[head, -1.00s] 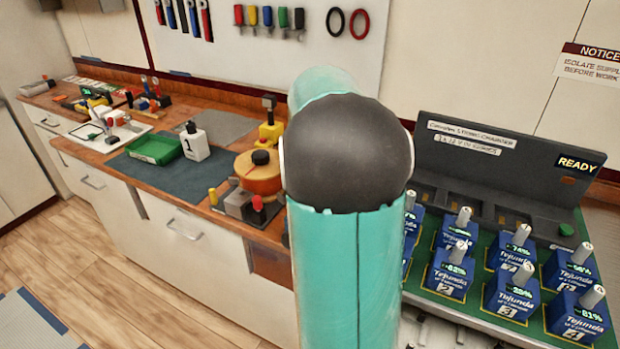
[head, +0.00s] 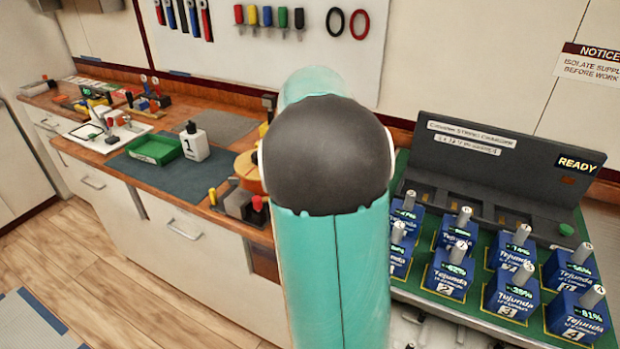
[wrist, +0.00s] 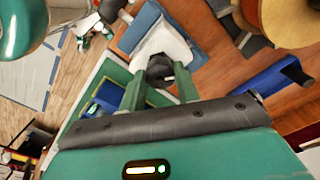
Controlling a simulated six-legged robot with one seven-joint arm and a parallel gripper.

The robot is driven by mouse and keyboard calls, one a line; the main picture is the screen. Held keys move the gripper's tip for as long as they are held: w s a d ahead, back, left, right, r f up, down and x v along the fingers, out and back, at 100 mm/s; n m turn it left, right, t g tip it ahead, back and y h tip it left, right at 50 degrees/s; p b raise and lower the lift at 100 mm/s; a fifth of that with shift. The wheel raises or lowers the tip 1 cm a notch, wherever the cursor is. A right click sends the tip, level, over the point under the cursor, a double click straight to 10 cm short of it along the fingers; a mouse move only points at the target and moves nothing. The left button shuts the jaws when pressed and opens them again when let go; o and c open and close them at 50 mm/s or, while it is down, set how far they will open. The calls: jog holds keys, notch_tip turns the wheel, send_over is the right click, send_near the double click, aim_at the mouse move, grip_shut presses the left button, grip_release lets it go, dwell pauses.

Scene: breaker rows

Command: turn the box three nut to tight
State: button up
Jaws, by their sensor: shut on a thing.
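Blue boxes with percent displays and pale upright posts stand in two rows on a green base (head: 455,312) at the right of the head view. Box three (head: 507,298) is in the front row, between box two (head: 446,280) and box four (head: 578,318). The nut's turn position is too small to read. In the head view my arm hides my gripper. In the wrist view my gripper (wrist: 160,84) is shut on a dark piece (wrist: 160,69). A white shape shows just beyond it; I cannot tell whether they are one thing.
A dark panel (head: 480,165) reading READY rises behind the boxes. On the wooden bench at left are a green tray (head: 155,149), a white bottle (head: 194,143) marked 1 and a white tray (head: 88,133) with tools. A blue-handled thing (wrist: 270,78) shows in the wrist view.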

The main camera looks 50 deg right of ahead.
jog(key=shift+m, duration=0.5)
jog(key=o, duration=1)
notch_tip(320, 180, up, 14)
jog(key=shift+f, duration=0.1)
dwell(0.4)
